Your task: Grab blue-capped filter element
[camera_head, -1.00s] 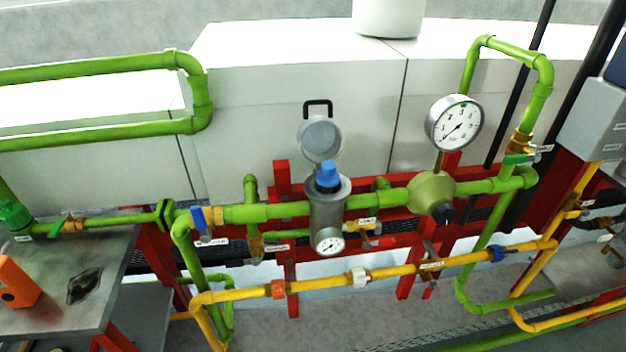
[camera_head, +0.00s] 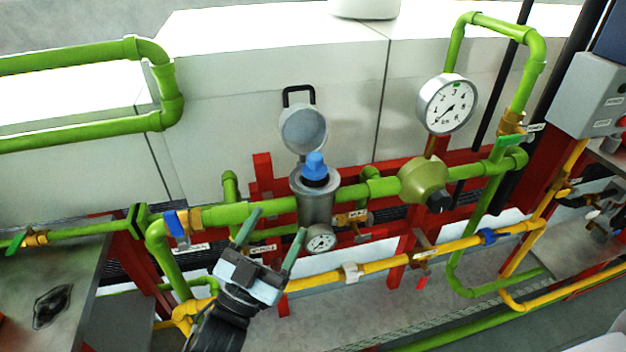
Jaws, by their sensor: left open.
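The blue-capped filter element (camera_head: 315,167) sticks up out of the top of the grey filter housing (camera_head: 316,207), which is set in the green pipe. The housing's round lid (camera_head: 303,130) with a black handle stands open behind it. My left gripper (camera_head: 273,228) is open and empty, in front of the pipe and to the lower left of the housing. Its two green-grey fingers point up and away from me, below the level of the blue cap. My right gripper is not in view.
A small gauge (camera_head: 320,239) sits on the front of the housing. A large gauge (camera_head: 446,104) and a green regulator (camera_head: 423,179) stand to the right. A yellow pipe (camera_head: 385,265) runs below. A blue-handled valve (camera_head: 176,226) is at the left. Above the cap is open space.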

